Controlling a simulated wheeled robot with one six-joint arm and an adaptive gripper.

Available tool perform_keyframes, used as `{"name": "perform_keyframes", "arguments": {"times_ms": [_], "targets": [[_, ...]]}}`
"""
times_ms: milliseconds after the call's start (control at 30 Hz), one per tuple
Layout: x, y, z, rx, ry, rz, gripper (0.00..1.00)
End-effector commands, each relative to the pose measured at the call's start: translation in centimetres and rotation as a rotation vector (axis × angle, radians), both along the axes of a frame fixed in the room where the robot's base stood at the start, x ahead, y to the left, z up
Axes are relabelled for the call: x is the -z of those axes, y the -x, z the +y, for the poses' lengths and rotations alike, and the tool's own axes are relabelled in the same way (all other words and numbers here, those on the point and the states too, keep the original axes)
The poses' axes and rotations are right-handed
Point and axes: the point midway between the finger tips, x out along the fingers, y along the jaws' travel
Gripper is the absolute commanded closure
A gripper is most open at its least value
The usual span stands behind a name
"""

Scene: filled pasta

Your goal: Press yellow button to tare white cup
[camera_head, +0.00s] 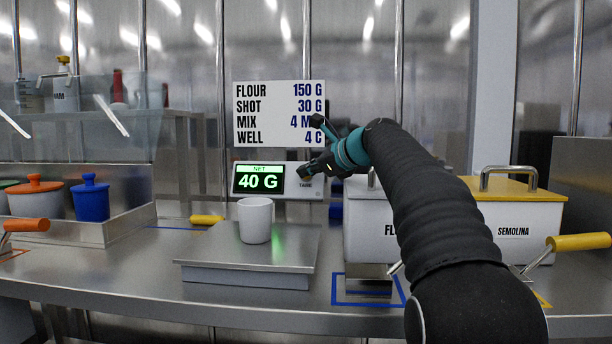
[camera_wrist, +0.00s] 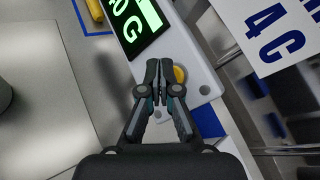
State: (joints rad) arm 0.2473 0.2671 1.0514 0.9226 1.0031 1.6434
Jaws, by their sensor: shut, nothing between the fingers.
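The white cup (camera_head: 255,220) stands upright on the scale's metal plate (camera_head: 205,254). The scale display (camera_head: 259,180) reads NET 40 G in green; part of it also shows in the wrist view (camera_wrist: 140,28). The yellow button (camera_wrist: 179,74) sits on the white panel beside the display. My gripper (camera_head: 305,172) is shut and empty, in front of the panel at the button. In the wrist view its fingertips (camera_wrist: 159,66) lie just left of the button and partly overlap it; I cannot tell whether they touch. In the head view the gripper mostly hides the button.
A recipe sign (camera_head: 279,113) stands above the display. White bins, one with a yellow lid (camera_head: 520,190), stand at right, behind my arm. An orange-lidded pot (camera_head: 35,197) and a blue pot (camera_head: 91,199) sit in a tray at left.

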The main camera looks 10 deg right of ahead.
Motion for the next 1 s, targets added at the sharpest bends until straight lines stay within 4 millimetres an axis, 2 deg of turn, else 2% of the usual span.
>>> {"name": "perform_keyframes", "arguments": {"times_ms": [1000], "targets": [[0.36,-0.63,-0.22,0.001,0.000,0.001,1.00]]}}
